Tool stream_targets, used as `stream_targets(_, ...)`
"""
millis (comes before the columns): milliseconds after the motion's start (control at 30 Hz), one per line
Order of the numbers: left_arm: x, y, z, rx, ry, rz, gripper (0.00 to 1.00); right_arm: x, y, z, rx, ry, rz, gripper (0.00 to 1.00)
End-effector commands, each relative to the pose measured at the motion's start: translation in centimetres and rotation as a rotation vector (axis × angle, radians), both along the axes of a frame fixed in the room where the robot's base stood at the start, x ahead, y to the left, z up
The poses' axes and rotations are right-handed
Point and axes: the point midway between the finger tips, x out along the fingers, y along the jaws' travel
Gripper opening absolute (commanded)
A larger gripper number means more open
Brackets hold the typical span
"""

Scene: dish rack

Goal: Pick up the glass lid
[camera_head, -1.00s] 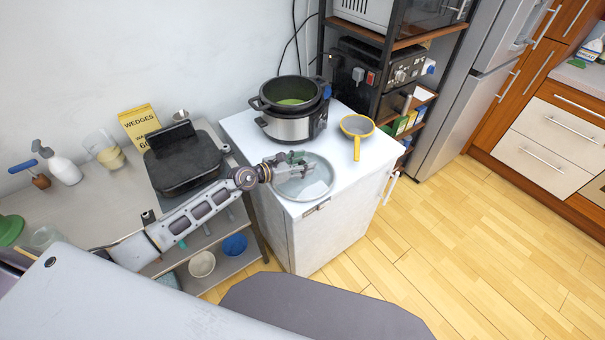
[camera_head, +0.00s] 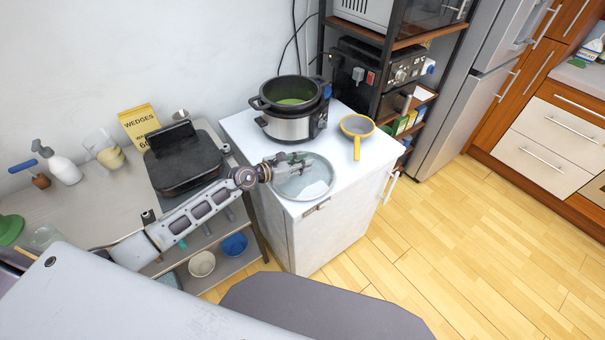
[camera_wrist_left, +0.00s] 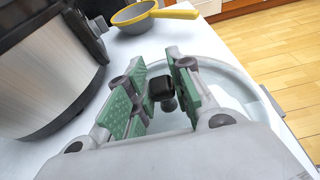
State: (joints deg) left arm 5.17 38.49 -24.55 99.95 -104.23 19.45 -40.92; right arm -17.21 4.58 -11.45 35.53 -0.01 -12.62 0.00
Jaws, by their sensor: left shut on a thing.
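The round glass lid (camera_head: 312,187) lies on the white cabinet top near its front edge, in front of the pot. It also shows in the left wrist view (camera_wrist_left: 235,84), with its black knob (camera_wrist_left: 161,90) between the green-padded fingers. My left gripper (camera_head: 300,162) reaches over the lid from the left and is shut on the knob; its fingers (camera_wrist_left: 160,92) stand on both sides of it. I cannot tell whether the lid's rim is off the surface. My right gripper is not in view.
A multicooker pot (camera_head: 290,115) stands behind the lid, close to the gripper. A yellow-rimmed pan (camera_head: 357,126) lies to the right, its handle toward the front. A black grill (camera_head: 181,160) stands on the left shelf. The cabinet's front right corner is bare.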

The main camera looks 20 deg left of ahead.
Motion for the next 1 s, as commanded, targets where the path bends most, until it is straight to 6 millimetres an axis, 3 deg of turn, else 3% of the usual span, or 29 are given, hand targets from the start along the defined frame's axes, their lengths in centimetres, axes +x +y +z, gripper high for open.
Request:
stream_targets(567, 0.1, 0.0, 1.3, -0.002, -0.004, 0.000, 0.00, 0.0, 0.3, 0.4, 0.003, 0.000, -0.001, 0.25)
stream_targets(767, 0.1, 0.0, 3.7, -0.002, -0.005, -0.001, 0.00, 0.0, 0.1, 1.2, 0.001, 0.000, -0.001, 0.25)
stream_targets(1000, 0.1, 0.0, 8.0, -0.001, -0.006, -0.001, 0.00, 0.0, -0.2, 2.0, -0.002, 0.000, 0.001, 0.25)
